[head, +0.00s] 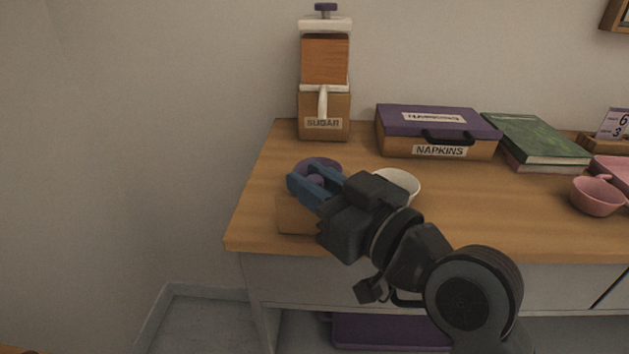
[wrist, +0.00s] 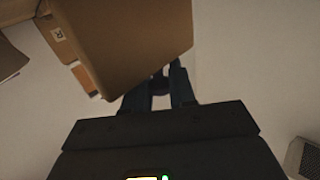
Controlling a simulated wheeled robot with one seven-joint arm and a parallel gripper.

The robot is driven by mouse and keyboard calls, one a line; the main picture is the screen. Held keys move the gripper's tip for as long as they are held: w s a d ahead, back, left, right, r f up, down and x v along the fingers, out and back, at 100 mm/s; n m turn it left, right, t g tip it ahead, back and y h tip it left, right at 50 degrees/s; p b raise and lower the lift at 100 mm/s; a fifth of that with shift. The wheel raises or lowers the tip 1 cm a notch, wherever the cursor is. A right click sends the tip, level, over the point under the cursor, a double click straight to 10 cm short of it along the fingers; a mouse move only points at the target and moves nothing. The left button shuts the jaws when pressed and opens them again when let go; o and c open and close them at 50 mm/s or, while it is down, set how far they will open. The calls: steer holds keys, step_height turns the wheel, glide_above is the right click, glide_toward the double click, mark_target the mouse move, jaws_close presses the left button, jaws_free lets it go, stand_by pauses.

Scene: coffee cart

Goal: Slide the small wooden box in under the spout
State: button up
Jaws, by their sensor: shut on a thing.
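The small wooden box (head: 295,215) is at the table's front left, partly hidden behind my gripper. In the wrist view a large brown box face (wrist: 130,40), seemingly the same box, fills the upper middle. My gripper (head: 308,186), with blue fingers, is shut at the box's top, beside a round purple part (head: 318,164) that the fingers partly cover. I cannot tell whether the box touches the table. The sugar dispenser (head: 325,62) stands upright at the back left, behind the box. Its white spout (head: 323,102) points down at the front. The box is apart from it.
A white bowl (head: 397,184) stands just right of my gripper. A napkin box (head: 438,132) with a purple lid and a green book (head: 537,140) lie at the back. A pink cup (head: 597,196) is at the right. Bare tabletop (head: 275,155) shows before the dispenser.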

jaws_close()
steer(key=shift+w+b, duration=0.6)
steer(key=shift+w, duration=1.45)
steer(key=o, duration=0.8)
jaws_free()
steer(key=shift+c, duration=0.2)
steer(key=shift+d, duration=0.1)
steer(key=shift+v, duration=3.85)
